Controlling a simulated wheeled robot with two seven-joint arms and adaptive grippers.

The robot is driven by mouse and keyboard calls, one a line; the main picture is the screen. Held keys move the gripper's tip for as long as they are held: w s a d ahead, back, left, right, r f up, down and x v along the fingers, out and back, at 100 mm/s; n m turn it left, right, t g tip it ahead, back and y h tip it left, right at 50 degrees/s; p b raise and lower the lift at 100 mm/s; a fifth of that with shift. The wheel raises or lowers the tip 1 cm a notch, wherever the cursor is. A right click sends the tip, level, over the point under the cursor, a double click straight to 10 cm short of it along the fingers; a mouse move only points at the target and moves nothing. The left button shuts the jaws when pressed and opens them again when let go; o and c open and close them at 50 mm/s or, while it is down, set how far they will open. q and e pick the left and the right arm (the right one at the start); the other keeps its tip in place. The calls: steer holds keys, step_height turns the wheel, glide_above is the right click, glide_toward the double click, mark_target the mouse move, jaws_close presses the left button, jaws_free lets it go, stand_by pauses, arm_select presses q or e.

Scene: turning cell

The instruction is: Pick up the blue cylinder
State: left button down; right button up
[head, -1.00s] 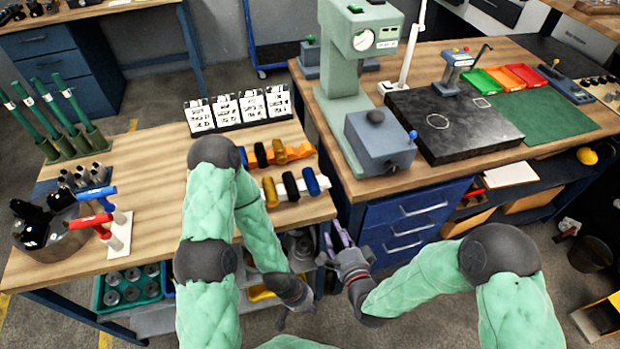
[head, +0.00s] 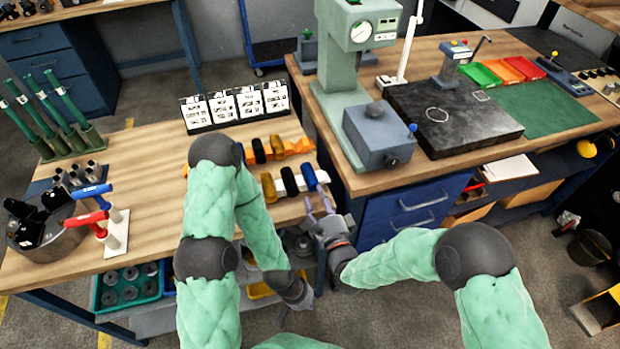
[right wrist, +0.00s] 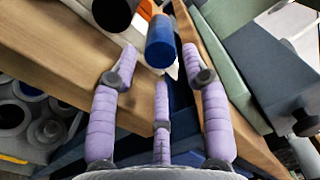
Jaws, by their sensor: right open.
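The blue cylinder (head: 310,178) lies at the right end of a white rack (head: 300,191) near the right edge of the wooden bench, beside a black and a yellow cylinder. In the right wrist view the blue cylinder (right wrist: 160,42) shows at the top centre, end face toward me. My right gripper (head: 319,202) is at the bench edge just short of it. Its purple fingers (right wrist: 163,75) are spread and empty, with the cylinder just beyond and between their tips, seemingly apart. My left gripper (head: 292,303) hangs low in front of the bench; its fingers are too unclear to judge.
An orange rack (head: 293,150) with more cylinders lies just behind. A black cylinder (right wrist: 115,12) sits close left of the blue one. The green press (head: 345,90) and its grey-blue box (head: 378,140) stand close right. The bench's middle (head: 150,165) is clear.

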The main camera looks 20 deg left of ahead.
mark_target(310, 177)
steer(key=shift+x, duration=1.35)
jaws_close()
